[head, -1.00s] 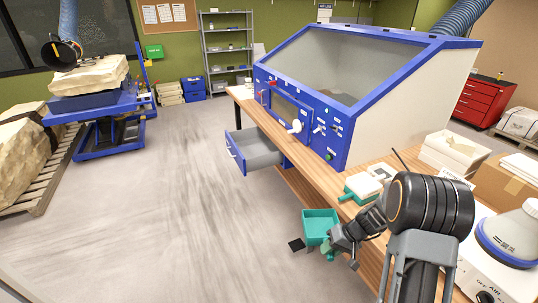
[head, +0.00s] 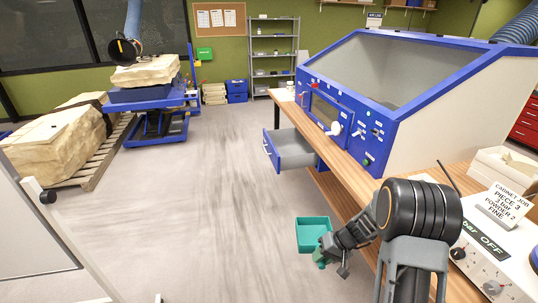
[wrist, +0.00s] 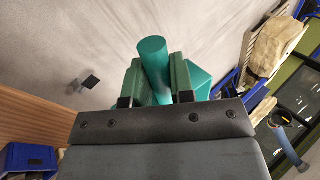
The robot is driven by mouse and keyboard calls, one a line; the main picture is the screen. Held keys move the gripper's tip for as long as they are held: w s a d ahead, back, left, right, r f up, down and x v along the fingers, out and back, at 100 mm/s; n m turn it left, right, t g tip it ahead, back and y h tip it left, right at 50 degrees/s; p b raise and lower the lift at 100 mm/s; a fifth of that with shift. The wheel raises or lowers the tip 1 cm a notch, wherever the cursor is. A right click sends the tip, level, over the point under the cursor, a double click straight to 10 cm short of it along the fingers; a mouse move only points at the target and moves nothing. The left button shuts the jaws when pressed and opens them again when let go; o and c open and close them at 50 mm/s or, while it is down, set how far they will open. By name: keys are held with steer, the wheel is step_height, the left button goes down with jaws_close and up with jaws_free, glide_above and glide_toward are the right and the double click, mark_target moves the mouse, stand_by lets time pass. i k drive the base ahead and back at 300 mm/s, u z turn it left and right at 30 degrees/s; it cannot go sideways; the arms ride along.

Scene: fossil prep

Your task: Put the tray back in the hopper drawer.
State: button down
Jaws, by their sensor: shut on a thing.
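The teal tray (head: 313,232) is held out over the floor in the head view, left of the bench. My gripper (head: 322,256) is shut on the tray's round teal handle, which stands between the green finger pads in the wrist view (wrist: 154,75). Part of the tray body (wrist: 199,78) shows behind the right finger there. The hopper drawer (head: 292,150) is grey with a blue front, and it is pulled out under the blue cabinet. Its inside is only partly seen, and the visible part looks empty.
The wooden bench (head: 348,181) runs along the right under the blue blasting cabinet (head: 335,108). A card (head: 505,204) and a white control box (head: 490,262) are near me on the bench. The floor left of the drawer is clear. A whiteboard-like panel (head: 35,235) stands close at lower left.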

mark_target(289, 153)
steer(key=u, duration=0.95)
steer(key=i, duration=4.8)
steer(key=z, duration=3.15)
steer(key=i, duration=0.5)
steer(key=u, duration=0.1)
